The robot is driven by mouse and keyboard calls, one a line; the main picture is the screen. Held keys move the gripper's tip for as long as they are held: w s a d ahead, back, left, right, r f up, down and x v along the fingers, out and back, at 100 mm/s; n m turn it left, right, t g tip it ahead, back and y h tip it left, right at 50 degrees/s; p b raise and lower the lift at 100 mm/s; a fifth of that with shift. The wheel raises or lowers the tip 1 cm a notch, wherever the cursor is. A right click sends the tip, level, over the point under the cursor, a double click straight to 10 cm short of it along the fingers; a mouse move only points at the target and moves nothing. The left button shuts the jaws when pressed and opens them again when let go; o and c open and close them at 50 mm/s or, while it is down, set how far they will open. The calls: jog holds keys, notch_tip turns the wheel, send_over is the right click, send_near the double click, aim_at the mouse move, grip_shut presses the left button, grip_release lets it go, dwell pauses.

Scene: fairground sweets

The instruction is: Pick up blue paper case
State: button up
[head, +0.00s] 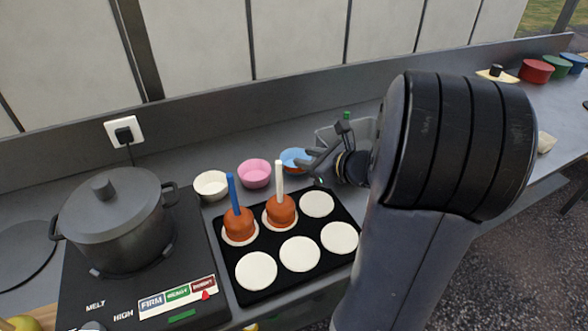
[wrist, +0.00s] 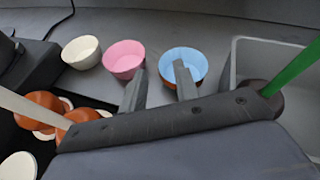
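The blue paper case (head: 293,157) stands at the back of the counter, right of a pink case. In the wrist view the blue case (wrist: 190,56) shows its empty, light blue inside, with an orange-brown edge low at its front. My gripper (head: 310,158) is beside it, at its right in the head view. In the wrist view the two fingers of my gripper (wrist: 159,82) are apart with nothing between them. The right finger overlaps the front of the blue case, and the left finger is near the pink case. I cannot tell whether they touch.
A pink case (head: 255,174) and a cream case (head: 211,185) stand to the left. A black tray (head: 270,237) with white discs and two stick-bearing apples lies in front. A grey bin (wrist: 240,62) is close on the right, with a green stick (wrist: 292,70). A pot (head: 115,215) stands left.

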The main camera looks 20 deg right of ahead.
notch_tip(320, 180, down, 4)
jog(key=shift+f+b, duration=0.1)
jog(key=shift+b, duration=0.25)
jog(key=shift+w+a, duration=0.25)
jog(key=shift+w, duration=0.4)
jog(key=shift+x, duration=3.05)
grip_shut()
